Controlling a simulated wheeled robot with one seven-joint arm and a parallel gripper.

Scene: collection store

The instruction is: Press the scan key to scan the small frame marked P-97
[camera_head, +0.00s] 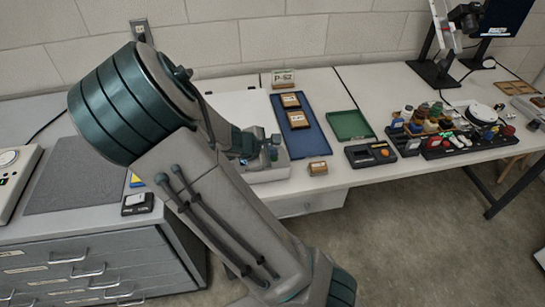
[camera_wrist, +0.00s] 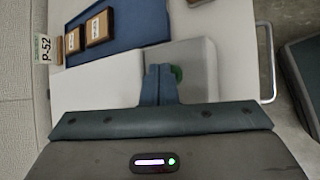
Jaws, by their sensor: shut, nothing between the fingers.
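My gripper (camera_wrist: 160,72) is shut and empty, with its fingertips pointing at a pale grey device (camera_wrist: 197,60). A round green key (camera_wrist: 177,73) shows on the device, right beside the fingertips and partly hidden by them; I cannot tell whether they touch it. In the head view my gripper (camera_head: 272,150) is over the device (camera_head: 270,174), largely behind my arm. Two small wooden frames, one further back (camera_head: 290,100) and one nearer (camera_head: 298,120), lie on a blue mat (camera_head: 318,149). A third small wooden block or frame (camera_head: 318,168) sits at the table's front edge. I cannot read P-97 on any.
A P-52 sign (camera_head: 283,77) stands by the wall. A grey mat (camera_head: 75,182) lies on the drawer cabinet at left.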

